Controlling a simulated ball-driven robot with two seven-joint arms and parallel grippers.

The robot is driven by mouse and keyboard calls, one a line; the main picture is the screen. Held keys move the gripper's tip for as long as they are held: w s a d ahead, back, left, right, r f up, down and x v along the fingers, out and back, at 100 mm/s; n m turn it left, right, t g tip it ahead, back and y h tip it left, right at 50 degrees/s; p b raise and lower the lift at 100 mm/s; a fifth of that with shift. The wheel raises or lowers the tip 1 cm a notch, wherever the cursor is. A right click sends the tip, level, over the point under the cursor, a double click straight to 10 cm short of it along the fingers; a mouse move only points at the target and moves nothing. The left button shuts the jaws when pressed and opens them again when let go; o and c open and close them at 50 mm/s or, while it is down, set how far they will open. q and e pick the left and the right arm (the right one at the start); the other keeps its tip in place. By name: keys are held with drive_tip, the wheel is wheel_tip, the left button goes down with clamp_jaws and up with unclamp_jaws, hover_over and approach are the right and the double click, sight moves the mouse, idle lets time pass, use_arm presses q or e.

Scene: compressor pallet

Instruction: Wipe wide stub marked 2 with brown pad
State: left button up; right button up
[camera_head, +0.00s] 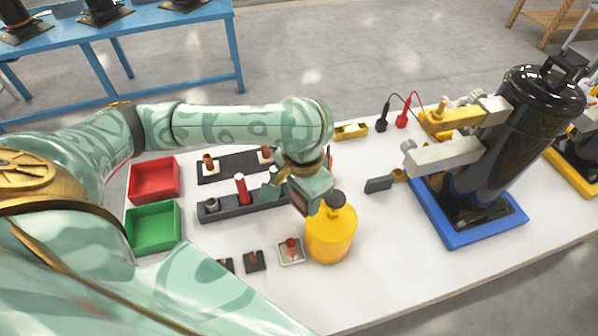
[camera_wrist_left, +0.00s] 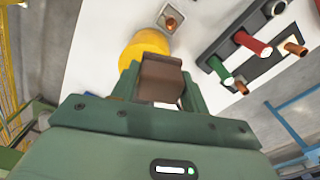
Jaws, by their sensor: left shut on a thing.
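My left gripper (camera_head: 302,196) hangs over the white table, just behind and left of the yellow bottle. It is shut on the brown pad, which shows between its two green fingers in the left wrist view (camera_wrist_left: 161,78). The black compressor (camera_head: 512,140) stands on a blue pallet at the right, well apart from the gripper. Thick pale grey pieces (camera_head: 445,155) and brass pieces (camera_head: 437,121) stick out from its left side. I cannot read a mark 2 on any of them, so I cannot tell which is the wide stub. My right gripper is not in view.
The yellow bottle (camera_head: 330,235) with a black cap stands beside my gripper. A dark rack (camera_head: 226,212) with red and green tubes is left of it. Red (camera_head: 154,180) and green (camera_head: 152,227) trays lie farther left. Red and black clips (camera_head: 402,119) lie behind.

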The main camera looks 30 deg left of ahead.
use_arm(q)
wheel_tip(320, 180, down, 11)
drive_tip(key=a+m+b, duration=0.1)
drive_tip(key=m+b, duration=0.2)
drive_tip(key=b, duration=0.1)
drive_tip(key=shift+m+b, duration=0.3)
drive_tip(key=shift+s+a+f+b, duration=0.1)
drive_tip(key=shift+a+f+b, duration=0.05)
drive_tip(key=shift+f+b, duration=0.15)
drive_tip(key=shift+c, duration=0.4)
wheel_tip(320, 180, down, 4)
drive_tip(key=b, duration=0.6)
drive_tip(key=shift+f+b, duration=0.15)
drive_tip(key=shift+b, duration=0.15)
drive_tip(key=c, duration=0.3)
drive_tip(key=shift+f+b, duration=0.25)
drive_tip(key=shift+b, duration=0.6)
drive_tip(key=shift+c, duration=0.2)
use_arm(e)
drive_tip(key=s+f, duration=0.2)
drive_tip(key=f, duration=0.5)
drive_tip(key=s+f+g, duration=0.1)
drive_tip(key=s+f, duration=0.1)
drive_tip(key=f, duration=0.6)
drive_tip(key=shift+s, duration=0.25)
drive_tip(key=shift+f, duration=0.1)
